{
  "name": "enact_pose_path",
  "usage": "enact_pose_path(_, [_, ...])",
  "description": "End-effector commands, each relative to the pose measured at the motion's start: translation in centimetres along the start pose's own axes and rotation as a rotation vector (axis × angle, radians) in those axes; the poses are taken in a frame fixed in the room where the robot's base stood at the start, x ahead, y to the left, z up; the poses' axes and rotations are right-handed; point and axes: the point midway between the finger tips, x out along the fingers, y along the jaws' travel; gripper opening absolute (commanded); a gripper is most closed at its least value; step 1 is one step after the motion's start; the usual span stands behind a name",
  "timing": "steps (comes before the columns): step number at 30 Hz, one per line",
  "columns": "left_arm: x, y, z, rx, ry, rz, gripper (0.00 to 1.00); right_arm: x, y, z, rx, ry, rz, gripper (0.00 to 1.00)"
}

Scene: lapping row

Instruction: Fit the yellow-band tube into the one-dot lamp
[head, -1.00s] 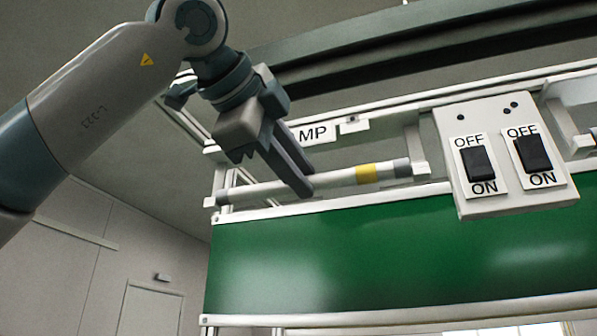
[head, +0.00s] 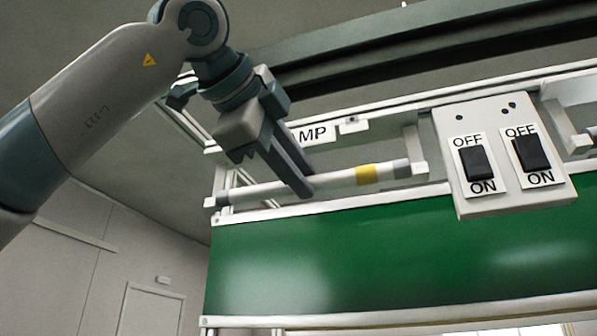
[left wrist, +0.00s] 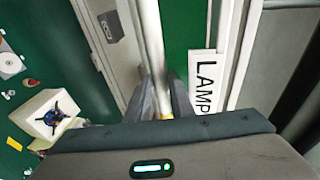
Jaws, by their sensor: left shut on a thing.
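The yellow-band tube (head: 335,179) is white with grey ends and a yellow band towards its right end. It lies along the left lamp (head: 422,150), between its two end holders. That lamp has a small tab (head: 352,125) with one dot beside its label. My left gripper (head: 306,189) is shut on the tube left of the band. The left wrist view also shows the tube (left wrist: 150,35) running between the fingers (left wrist: 162,85). Whether the tube's ends sit in the holders or just in front cannot be told. My right gripper is out of view.
A switch box (head: 505,200) with two OFF/ON rockers and dots hangs right of the lamp. A green panel (head: 390,255) lies below and a dark beam (head: 400,60) above. Another lamp's end (head: 583,140) shows at the right edge.

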Motion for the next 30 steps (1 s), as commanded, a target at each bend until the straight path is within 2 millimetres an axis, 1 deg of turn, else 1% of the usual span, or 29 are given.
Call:
enact_pose_path(20, [-0.02, 0.26, -0.01, 0.000, 0.000, -0.001, 0.00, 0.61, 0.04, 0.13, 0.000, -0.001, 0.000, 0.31])
enact_pose_path(21, [-0.02, 0.28, -0.01, 0.000, 0.000, -0.001, 0.30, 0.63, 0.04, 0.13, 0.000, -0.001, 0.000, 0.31])
enact_pose_path(22, [-0.02, 0.29, 0.00, 0.000, 0.000, -0.001, 0.38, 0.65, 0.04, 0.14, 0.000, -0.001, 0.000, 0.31])
enact_pose_path(23, [-0.01, 0.30, 0.00, 0.000, 0.000, -0.001, 0.43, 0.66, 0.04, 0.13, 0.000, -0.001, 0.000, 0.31])
enact_pose_path(30, [0.07, 0.40, 0.01, 0.000, 0.000, 0.000, 0.43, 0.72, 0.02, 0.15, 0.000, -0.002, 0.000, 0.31])
